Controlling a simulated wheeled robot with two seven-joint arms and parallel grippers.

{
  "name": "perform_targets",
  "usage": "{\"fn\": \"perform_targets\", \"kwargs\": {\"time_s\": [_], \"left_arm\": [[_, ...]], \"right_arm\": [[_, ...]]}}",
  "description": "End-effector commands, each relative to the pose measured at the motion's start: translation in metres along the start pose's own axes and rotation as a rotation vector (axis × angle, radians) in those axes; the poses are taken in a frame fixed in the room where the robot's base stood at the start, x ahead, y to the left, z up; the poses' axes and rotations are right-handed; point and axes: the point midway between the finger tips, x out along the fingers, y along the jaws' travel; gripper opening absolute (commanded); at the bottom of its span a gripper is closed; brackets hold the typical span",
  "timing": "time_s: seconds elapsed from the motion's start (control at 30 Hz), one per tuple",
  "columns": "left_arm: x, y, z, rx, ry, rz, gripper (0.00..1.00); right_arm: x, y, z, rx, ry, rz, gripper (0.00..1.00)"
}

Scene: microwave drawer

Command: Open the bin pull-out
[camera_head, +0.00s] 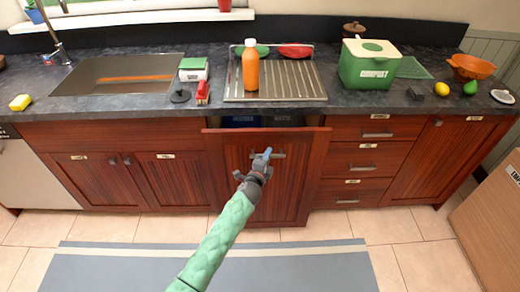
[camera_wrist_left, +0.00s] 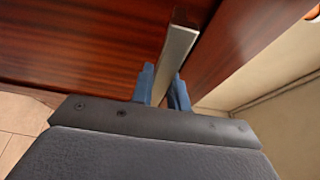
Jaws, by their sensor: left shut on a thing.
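The bin pull-out (camera_head: 285,190) is a reddish wooden front below the counter, right of the sink. It stands forward of the cabinets beside it, and its top is partly open. A blue bin (camera_head: 241,121) and a grey bin (camera_head: 284,121) show behind its top edge. My left gripper (camera_head: 264,157) is at the metal bar handle (camera_head: 280,155) on the front. In the left wrist view, the blue fingers (camera_wrist_left: 163,86) are shut on the handle (camera_wrist_left: 177,50), one on each side. My right gripper is in neither view.
The counter above holds an orange bottle (camera_head: 250,68), a drying rack (camera_head: 300,80) and a green compost box (camera_head: 368,66). Drawers (camera_head: 340,160) flank the pull-out on the right. A grey mat (camera_head: 130,268) lies on the floor, and a cardboard box (camera_head: 490,225) stands at right.

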Motion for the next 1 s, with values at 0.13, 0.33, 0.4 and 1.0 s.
{"fn": "perform_targets", "kwargs": {"time_s": [0.13, 0.33, 0.4, 1.0], "left_arm": [[-0.038, -0.002, -0.015, -0.002, -0.003, -0.001, 0.00], [-0.093, -0.001, -0.039, -0.002, -0.002, 0.000, 0.00], [-0.112, 0.000, -0.046, -0.004, -0.002, 0.000, 0.00], [-0.223, -0.001, -0.092, -0.001, -0.004, -0.001, 0.00]], "right_arm": [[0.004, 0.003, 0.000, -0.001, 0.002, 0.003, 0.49], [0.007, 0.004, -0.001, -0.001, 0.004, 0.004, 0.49], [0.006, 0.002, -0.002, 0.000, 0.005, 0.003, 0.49], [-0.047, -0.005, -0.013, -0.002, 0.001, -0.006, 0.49]]}}
